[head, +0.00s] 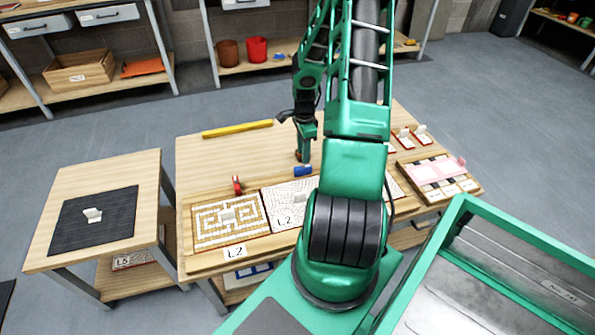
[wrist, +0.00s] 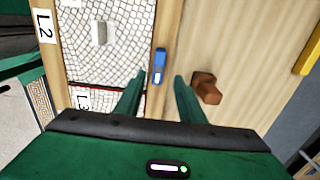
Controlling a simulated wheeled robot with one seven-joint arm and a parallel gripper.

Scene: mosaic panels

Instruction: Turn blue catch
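The blue catch (head: 303,171) is a small blue bar at the far edge of the middle mosaic panel (head: 270,206). In the wrist view the blue catch (wrist: 160,66) lies lengthwise on the wooden strip beside the panel (wrist: 115,50), with a white mark at one end. My gripper (wrist: 159,82) is open, its two green fingers apart and nothing held between them. The catch shows in line with the gap, just beyond the fingertips; I cannot tell the exact height between them. In the head view my gripper (head: 303,157) points down just behind the catch.
A brown block (wrist: 207,88) stands close beside the right finger. A red catch (head: 237,185) stands at the left panel (head: 228,221). A yellow bar (head: 237,128) lies at the table's back. A pink piece (head: 436,169) lies at right. The wood behind the panels is mostly clear.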

